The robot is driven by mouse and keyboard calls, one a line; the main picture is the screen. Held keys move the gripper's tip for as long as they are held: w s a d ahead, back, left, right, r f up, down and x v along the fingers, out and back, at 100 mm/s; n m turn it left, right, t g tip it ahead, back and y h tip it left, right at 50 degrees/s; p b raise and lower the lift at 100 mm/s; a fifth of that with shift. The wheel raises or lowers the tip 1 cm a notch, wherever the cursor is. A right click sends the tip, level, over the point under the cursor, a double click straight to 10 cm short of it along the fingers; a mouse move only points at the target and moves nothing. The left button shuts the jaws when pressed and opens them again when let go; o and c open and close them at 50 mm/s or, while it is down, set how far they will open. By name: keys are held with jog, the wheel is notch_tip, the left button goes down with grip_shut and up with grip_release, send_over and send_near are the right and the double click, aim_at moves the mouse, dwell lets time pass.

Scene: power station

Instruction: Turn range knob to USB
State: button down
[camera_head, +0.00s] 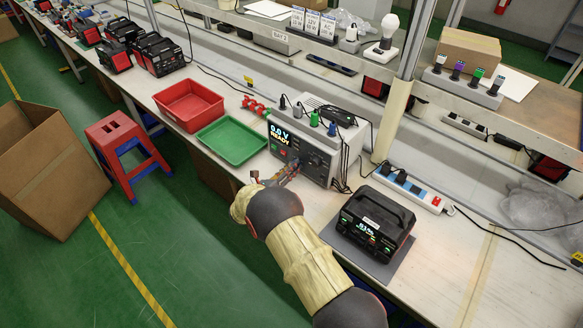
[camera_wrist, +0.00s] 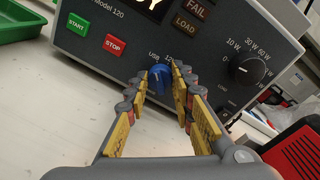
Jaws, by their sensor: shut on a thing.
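The test unit (camera_head: 310,145) stands on the bench with a lit display reading "0.0 V READY" in the head view. In the wrist view its front panel (camera_wrist: 125,50) shows green START and red STOP buttons and FAIL and LOAD lamps. The blue range knob (camera_wrist: 159,77) sits on the panel below a "USB" label and a partly hidden "12" label. My gripper (camera_wrist: 163,82) has its fingers on both sides of the blue knob and is shut on it. The knob's exact pointer direction is hard to tell. In the head view my gripper (camera_head: 287,174) is at the panel's lower front.
A black load knob (camera_wrist: 248,69) with watt marks is right of the blue knob. A black power station (camera_head: 374,220) sits on a grey mat to the right. A green tray (camera_head: 233,142) and red bin (camera_head: 188,103) stand left. A power strip (camera_head: 408,187) lies behind.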

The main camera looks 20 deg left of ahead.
dwell(0.5)
jog(key=c, duration=1.5)
grip_release()
jog(key=v, duration=1.2)
